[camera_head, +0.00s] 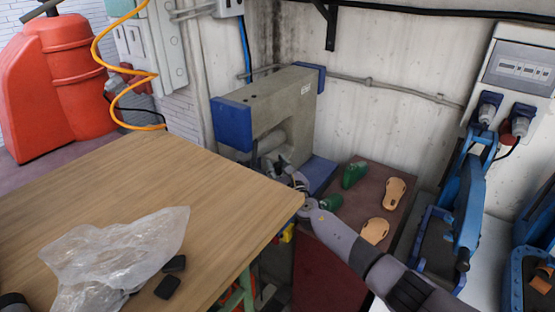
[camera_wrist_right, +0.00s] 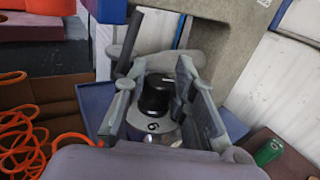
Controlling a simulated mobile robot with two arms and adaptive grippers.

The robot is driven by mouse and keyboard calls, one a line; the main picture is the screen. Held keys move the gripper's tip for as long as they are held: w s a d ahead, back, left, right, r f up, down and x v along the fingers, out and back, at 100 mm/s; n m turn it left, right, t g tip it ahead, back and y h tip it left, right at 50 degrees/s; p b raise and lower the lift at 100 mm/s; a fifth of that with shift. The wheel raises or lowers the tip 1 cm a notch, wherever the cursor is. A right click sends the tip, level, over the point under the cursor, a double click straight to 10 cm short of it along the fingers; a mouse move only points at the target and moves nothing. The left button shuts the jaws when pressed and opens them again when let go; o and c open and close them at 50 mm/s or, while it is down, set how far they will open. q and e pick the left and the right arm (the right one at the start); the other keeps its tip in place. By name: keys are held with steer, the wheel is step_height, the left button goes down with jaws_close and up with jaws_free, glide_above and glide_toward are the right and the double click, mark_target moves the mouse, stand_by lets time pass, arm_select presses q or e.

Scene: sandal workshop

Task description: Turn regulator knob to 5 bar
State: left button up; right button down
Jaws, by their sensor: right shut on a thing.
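The regulator knob (camera_wrist_right: 155,95) is a black cap with a small light mark on top, seen in the right wrist view. It sits above a pale dial face that carries a digit like a 6. My right gripper (camera_wrist_right: 158,100) has one finger on each side of the knob and is shut on it. In the head view the right gripper (camera_head: 302,190) reaches to the front of a grey press with blue ends (camera_head: 285,100), and the knob is hidden there. I cannot read the pressure.
A wooden table (camera_head: 130,180) with a crumpled clear bag (camera_head: 110,255) and dark blocks (camera_head: 167,287) lies left of my right arm. Green shoe forms (camera_head: 354,174) and tan soles (camera_head: 395,193) lie on a brown surface to the right. Blue machines (camera_head: 465,200) stand further right.

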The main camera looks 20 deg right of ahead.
steer(key=h, duration=0.1)
steer(key=m+h+p, duration=0.1)
steer(key=shift+a+r+m+h, duration=0.1)
steer(key=shift+a+m+h, duration=0.1)
steer(key=shift+m+h, duration=1)
steer(key=shift+h, duration=0.3)
steer(key=m+h+b, duration=0.1)
steer(key=h, duration=0.1)
steer(key=m+g+h+b, duration=0.1)
steer(key=h, duration=0.1)
steer(key=shift+f+g, duration=0.2)
steer(key=shift+g, duration=0.1)
steer(key=shift+d+r+m+g+h+b, duration=0.1)
steer(key=shift+m+g+h+b, duration=0.2)
steer(key=shift+m+h+b, duration=0.3)
steer(key=shift+r, duration=0.1)
steer(key=c, duration=1.3)
jaws_free()
